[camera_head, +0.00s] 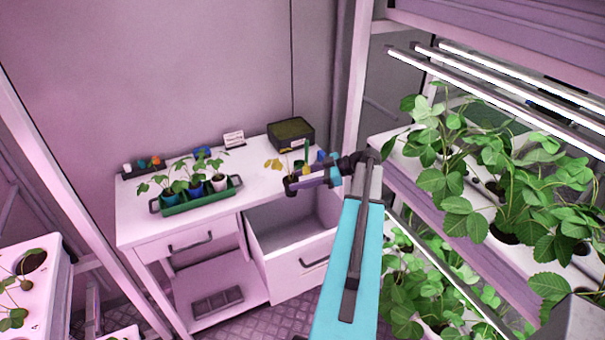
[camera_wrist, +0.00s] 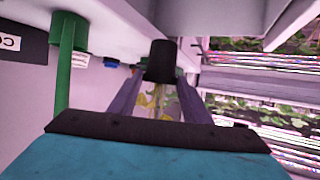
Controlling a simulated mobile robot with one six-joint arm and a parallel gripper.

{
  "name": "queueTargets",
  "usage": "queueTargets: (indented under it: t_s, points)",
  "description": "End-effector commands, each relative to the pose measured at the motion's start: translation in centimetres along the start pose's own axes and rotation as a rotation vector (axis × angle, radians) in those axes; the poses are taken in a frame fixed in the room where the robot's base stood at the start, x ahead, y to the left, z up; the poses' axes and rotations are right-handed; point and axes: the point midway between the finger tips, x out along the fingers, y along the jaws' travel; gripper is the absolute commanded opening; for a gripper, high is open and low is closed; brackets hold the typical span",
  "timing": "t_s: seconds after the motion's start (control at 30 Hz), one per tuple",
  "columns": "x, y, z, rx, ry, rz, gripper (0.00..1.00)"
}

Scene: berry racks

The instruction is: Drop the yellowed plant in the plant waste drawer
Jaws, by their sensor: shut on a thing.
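The yellowed plant (camera_head: 272,164) has yellow leaves and a small dark pot (camera_head: 291,185). My gripper (camera_head: 296,184) is shut on it; in the wrist view the dark pot (camera_wrist: 160,60) sits between the fingertips, with yellow leaves (camera_wrist: 152,98) showing between the fingers. In the head view the plant appears over the bench's front edge, at the back left of an open drawer (camera_head: 318,262). The drawer's grey inside looks empty where visible. Its label cannot be seen. My arm hides part of its right side.
On the white bench (camera_head: 135,215) stand a green tray (camera_head: 205,202) with several potted plants, a dark box (camera_head: 291,133) and a small sign (camera_head: 234,139). A shut drawer (camera_head: 190,240) is left of the open one. Planted racks (camera_head: 440,210) stand close on the right.

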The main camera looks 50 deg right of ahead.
Motion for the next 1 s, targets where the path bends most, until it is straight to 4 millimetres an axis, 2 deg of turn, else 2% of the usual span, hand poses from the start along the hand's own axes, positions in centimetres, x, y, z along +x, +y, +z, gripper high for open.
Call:
queueTargets:
  t_s: [0.2,0.6,0.63,0.73,0.77,1.0]
  points:
    - [0.6,0.0,1.4,0.001,0.0,0.0,0.2]
    - [0.8,0.0,1.7,0.0,0.0,0.0,0.2]
    - [0.8,0.0,1.7,0.0,0.0,0.0,0.45]
    - [0.8,0.0,1.7,0.0,0.0,0.0,0.62]
    - [0.8,0.0,1.7,0.0,0.0,-0.001,0.66]
    - [0.8,0.0,1.7,0.0,-0.001,-0.001,0.66]
